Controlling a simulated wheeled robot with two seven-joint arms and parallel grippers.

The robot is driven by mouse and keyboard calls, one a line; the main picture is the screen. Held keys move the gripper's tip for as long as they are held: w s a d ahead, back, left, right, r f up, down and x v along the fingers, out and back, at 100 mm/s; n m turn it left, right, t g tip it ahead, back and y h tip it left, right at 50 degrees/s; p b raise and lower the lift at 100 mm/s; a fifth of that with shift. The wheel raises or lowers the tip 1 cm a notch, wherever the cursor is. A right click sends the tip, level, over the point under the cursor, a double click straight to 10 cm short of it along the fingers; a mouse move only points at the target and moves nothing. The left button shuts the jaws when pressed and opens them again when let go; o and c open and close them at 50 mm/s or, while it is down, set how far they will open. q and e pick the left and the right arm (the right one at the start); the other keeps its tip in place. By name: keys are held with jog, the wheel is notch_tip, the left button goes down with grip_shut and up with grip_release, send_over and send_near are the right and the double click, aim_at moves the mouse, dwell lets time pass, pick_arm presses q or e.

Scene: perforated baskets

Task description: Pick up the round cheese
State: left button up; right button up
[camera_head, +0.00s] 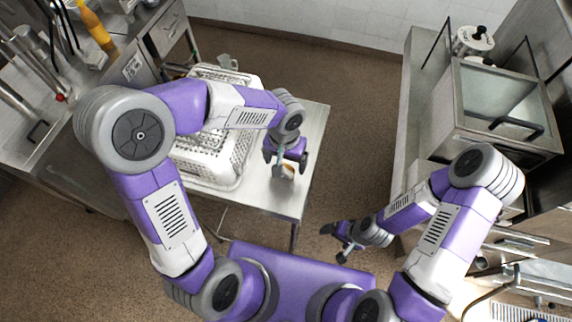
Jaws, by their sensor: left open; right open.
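The round cheese (288,171) seems to be the small whitish and brown thing on the metal table, mostly covered by my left gripper. My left gripper (285,169) is open and points down over it, near the table's right side. I cannot tell whether the fingers touch it. My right gripper (334,241) is open and empty, low over the floor right of the table.
A white perforated basket (238,160) stands on the metal table (310,125), left of my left gripper and partly behind my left arm. A counter with a glass-fronted metal box (495,95) and a pot (472,42) is at right. A sink counter with a yellow bottle (96,27) is at left.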

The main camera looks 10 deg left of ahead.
pick_arm(q)
jog(key=f, duration=0.4)
jog(key=shift+s+a, duration=0.15)
jog(key=shift+s, duration=0.15)
jog(key=shift+f, duration=0.6)
jog(key=shift+w+r, duration=0.1)
jog(key=shift+r, duration=0.05)
jog(key=c, duration=1.2)
